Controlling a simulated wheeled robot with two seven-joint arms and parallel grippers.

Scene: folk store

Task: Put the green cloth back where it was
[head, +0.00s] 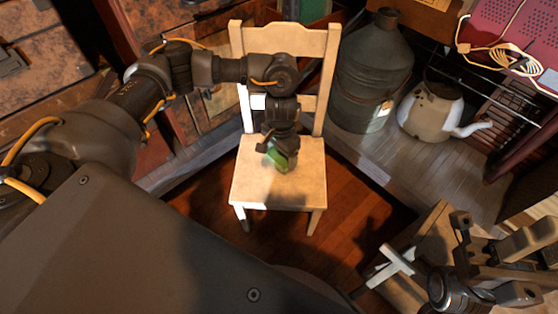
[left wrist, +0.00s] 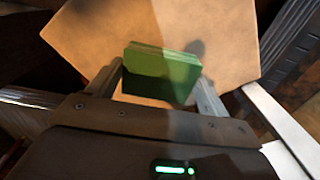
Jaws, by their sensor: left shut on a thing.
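The green cloth (head: 279,159) is a small folded block held in my left gripper (head: 277,153), over the seat of a pale wooden chair (head: 300,190). In the left wrist view the cloth (left wrist: 160,72) sits between the two fingers of the gripper (left wrist: 160,82), which are shut on it. The tan chair seat (left wrist: 215,25) shows behind it. I cannot tell whether the cloth touches the seat. My right gripper is not clearly seen in either view.
A large grey metal can (head: 370,85) and a worn white kettle (head: 430,108) stand right of the chair. Wooden cabinets (head: 40,55) line the left. Wooden furniture with metal fittings (head: 440,245) fills the lower right. Bare wood floor (head: 350,225) lies in front of the chair.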

